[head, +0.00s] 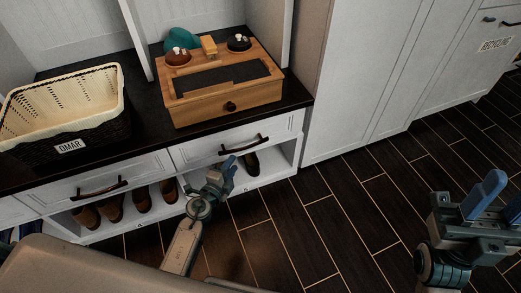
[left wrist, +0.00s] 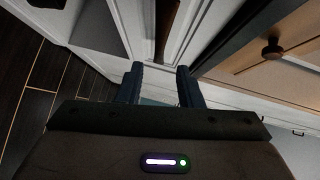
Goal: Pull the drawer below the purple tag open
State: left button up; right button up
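Two white drawers with dark bar handles are under the black counter: the right drawer (head: 205,153) with its handle (head: 243,145), and the left drawer (head: 60,194) with its handle (head: 98,187). Both look closed. I cannot make out a purple tag in either view. My left gripper (head: 231,166) is just below and in front of the right drawer's handle. In the left wrist view my left gripper (left wrist: 161,88) has its fingers apart with nothing between them, and a dark bar handle (left wrist: 168,22) is ahead of them. My right gripper (head: 500,203) is open and empty at far right.
A wooden box (head: 220,105) with a knob and a wicker basket (head: 105,127) labelled OMAR stand on the counter (head: 150,112). Several brown shoes (head: 141,199) sit on the open shelf below the drawers. White cabinets (head: 365,70) stand at right. Dark floor (head: 340,215) is clear.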

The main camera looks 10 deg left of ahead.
aim_at(244, 147)
pick_arm(q)
jog(key=b+x, duration=0.2)
jog(key=x, duration=0.8)
jog(key=shift+w+a, duration=0.1)
jog(key=shift+w, duration=0.15)
grip_shut()
